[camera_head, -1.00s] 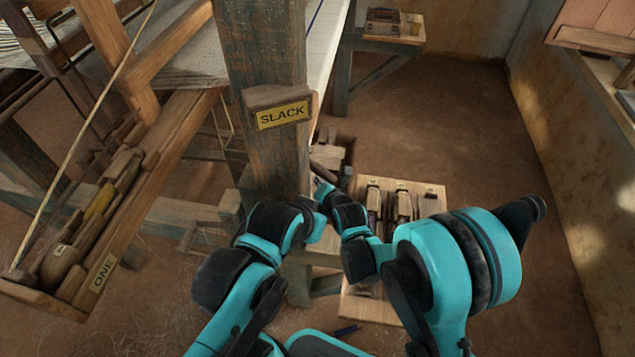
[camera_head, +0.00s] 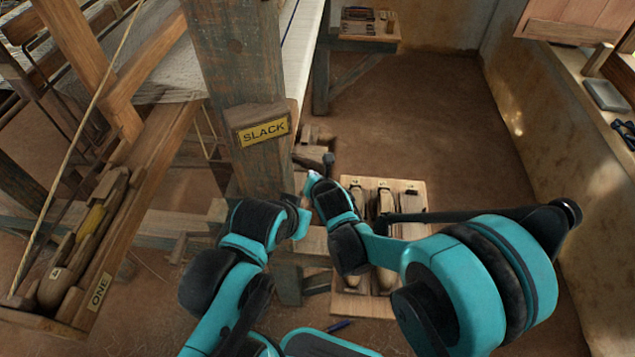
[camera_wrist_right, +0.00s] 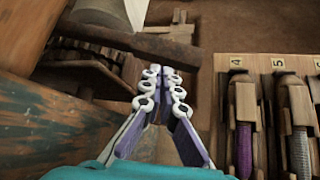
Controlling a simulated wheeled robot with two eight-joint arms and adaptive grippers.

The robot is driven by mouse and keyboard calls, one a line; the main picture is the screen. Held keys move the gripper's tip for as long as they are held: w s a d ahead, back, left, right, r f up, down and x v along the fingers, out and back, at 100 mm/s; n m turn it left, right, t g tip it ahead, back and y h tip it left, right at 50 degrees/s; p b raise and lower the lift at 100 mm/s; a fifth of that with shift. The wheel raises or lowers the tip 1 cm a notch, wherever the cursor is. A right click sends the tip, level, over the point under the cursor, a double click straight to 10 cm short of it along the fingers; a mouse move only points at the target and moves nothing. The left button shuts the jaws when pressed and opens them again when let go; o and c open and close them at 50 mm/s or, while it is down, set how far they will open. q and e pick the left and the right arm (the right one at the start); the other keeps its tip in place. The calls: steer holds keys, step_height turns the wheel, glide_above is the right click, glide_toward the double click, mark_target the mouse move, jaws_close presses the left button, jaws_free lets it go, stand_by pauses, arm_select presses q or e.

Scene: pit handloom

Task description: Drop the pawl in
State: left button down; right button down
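A short wooden bar with a dark end (camera_head: 314,156) sits beside the loom post; it may be the pawl, but I cannot tell for sure. In the right wrist view a wooden bar (camera_wrist_right: 140,44) crosses just beyond my fingertips. My right gripper (camera_wrist_right: 162,73) points at it with its tips close together, a narrow gap showing between the fingers. In the head view my right gripper (camera_head: 312,180) is small, just below the bar. Whether it touches the bar is unclear. My left arm ends left of it, and its gripper fingers are not visible.
The thick post (camera_head: 238,80) bears a SLACK sign (camera_head: 264,132). A wooden tray with numbered shuttles (camera_head: 415,195) lies right of my right gripper. The floor at the right is open.

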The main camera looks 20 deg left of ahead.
steer(key=v, duration=1)
steer(key=shift+s+d, duration=0.1)
steer(key=shift+s, duration=0.05)
steer(key=d+r+m+h, duration=0.2)
steer(key=d+m, duration=0.7)
steer(key=d, duration=0.2)
steer(key=d+r+m+h, duration=0.2)
steer(key=d+m, duration=0.7)
steer(key=d, duration=0.1)
steer(key=s+d+m+g+h, duration=0.1)
steer(key=s+d+m, duration=1)
steer(key=m, duration=0.7)
steer(key=d+f, duration=0.1)
steer(key=d, duration=0.2)
steer(key=shift+d+m+g+h, duration=0.15)
steer(key=shift+m+g+h, duration=0.25)
steer(key=shift+r, duration=0.1)
